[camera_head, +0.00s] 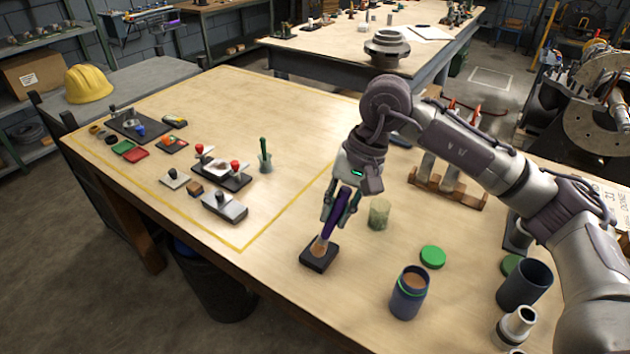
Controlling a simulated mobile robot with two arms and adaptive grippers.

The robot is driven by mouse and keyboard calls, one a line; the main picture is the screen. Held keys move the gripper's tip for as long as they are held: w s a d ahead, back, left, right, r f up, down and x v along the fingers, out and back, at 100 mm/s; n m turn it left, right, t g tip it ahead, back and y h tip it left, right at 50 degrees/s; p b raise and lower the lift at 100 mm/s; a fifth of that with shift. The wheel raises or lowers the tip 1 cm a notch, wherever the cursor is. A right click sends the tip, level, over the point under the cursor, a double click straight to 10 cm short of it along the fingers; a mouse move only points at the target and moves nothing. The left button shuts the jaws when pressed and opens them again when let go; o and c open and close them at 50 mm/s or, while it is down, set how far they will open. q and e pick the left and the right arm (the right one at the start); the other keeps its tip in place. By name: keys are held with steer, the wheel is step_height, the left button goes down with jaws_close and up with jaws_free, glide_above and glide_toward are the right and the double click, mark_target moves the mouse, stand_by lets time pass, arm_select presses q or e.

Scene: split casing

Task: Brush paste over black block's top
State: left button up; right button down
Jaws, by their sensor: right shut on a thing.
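My right gripper (342,207) points down and is shut on a brush with a purple handle (334,221). The brush leans slightly, and its tan tip is at the top of the black block (322,265). I cannot tell tan bristles from paste on the block's top. The black block lies flat on the wooden table near its front edge. A dark blue open jar (408,303) with brown paste inside stands to the right of the block. My left gripper is not in view.
A green lid (432,256) lies behind the jar. A cloudy glass (379,214) stands close to my right gripper. A dark cup (524,285) and a metal fitting (513,327) are at the right. The table left of the block is clear up to the yellow line.

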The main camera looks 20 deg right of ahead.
steer(key=shift+w+a+f+m+t+b, duration=0.1)
steer(key=shift+w+f+m+t+b, duration=0.35)
steer(key=shift+w+b, duration=0.15)
steer(key=shift+w+f+m+t+b, duration=0.4)
steer(key=shift+w+b, duration=0.1)
steer(key=shift+w, duration=0.15)
